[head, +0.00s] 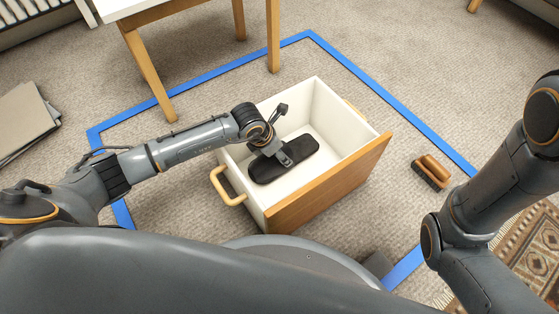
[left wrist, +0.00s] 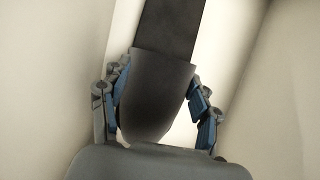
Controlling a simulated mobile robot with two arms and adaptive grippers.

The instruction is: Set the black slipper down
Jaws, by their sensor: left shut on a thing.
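The black slipper (head: 300,149) is inside the white-walled drawer box (head: 340,116) in the head view, low between its walls. My left gripper (head: 285,158) reaches into the box from the left and is shut on the slipper. In the left wrist view the slipper (left wrist: 160,85) runs up the middle, with fingers of my left gripper (left wrist: 158,103) on both sides of it. I cannot tell whether the slipper touches the box floor. My right arm shows at the right of the head view, but its gripper is out of view.
The box has a wooden front (head: 330,190) and a pale handle (head: 228,188) on its left. Blue tape (head: 408,113) outlines the area. A white-topped table (head: 150,75) stands behind; flat cardboard (head: 25,118) lies left.

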